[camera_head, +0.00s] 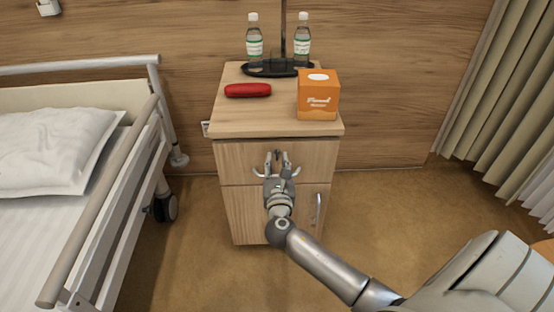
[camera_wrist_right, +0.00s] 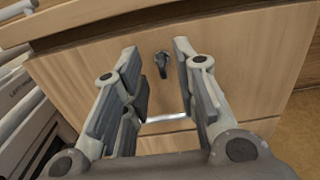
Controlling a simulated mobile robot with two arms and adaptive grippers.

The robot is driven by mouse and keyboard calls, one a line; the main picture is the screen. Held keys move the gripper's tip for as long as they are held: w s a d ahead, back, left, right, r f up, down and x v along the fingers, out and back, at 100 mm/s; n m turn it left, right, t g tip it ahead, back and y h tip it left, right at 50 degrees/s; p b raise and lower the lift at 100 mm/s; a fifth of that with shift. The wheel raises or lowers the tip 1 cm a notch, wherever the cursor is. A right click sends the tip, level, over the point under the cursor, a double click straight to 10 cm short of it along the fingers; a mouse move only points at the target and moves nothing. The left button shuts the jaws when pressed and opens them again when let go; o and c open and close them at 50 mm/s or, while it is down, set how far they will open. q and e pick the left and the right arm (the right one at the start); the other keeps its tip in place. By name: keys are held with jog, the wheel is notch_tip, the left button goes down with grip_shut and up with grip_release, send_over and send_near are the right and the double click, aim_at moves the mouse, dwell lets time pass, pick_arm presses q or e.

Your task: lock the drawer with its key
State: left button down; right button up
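The drawer (camera_head: 230,155) is the upper front of the wooden bedside cabinet and looks shut. It also shows in the right wrist view (camera_wrist_right: 220,65). The key (camera_wrist_right: 161,63) is a small dark piece at the lock in the drawer front, in the right wrist view between and beyond my fingertips. My right gripper (camera_head: 278,157) is in front of the drawer, its fingers spread and pointing at it. In the right wrist view the open fingers (camera_wrist_right: 157,52) have the key between them, with gaps on both sides. The drawer handle (camera_wrist_right: 165,118) shows partly below the key. My left gripper is not in view.
On the cabinet top (camera_head: 235,120) stand an orange box (camera_head: 318,98), a red case (camera_head: 248,90) and two bottles (camera_head: 254,45) on a black tray base. A bed with a rail (camera_head: 105,200) is at the left. A curtain (camera_head: 500,100) hangs at the right. The floor right of the cabinet is clear.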

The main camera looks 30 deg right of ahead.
aim_at(277, 155)
jog(key=shift+x, duration=1.6)
grip_shut()
